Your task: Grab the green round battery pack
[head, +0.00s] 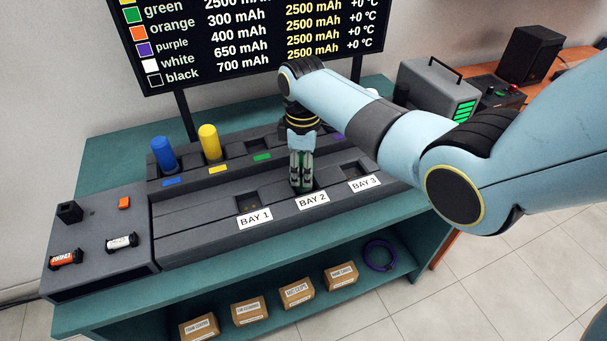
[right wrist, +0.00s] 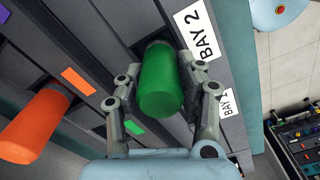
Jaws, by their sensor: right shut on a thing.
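The green round battery pack (right wrist: 161,82) is an upright cylinder between the fingers of my right gripper in the right wrist view. My right gripper (head: 301,181) is shut on it and points down at BAY 2. In the head view the fingers and wrist mostly hide the pack. Its lower end is at the BAY 2 opening; I cannot tell whether it rests on the bottom or is slightly raised. A green label (head: 262,157) marks a slot in the back row. My left gripper is not in view.
Blue (head: 164,154) and yellow (head: 210,143) packs stand in the back row. An orange pack (right wrist: 36,125) shows in the right wrist view. BAY 1 (head: 254,218) and BAY 3 (head: 364,184) flank BAY 2. Small cells (head: 122,242) lie on the left panel. A display (head: 245,35) stands behind.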

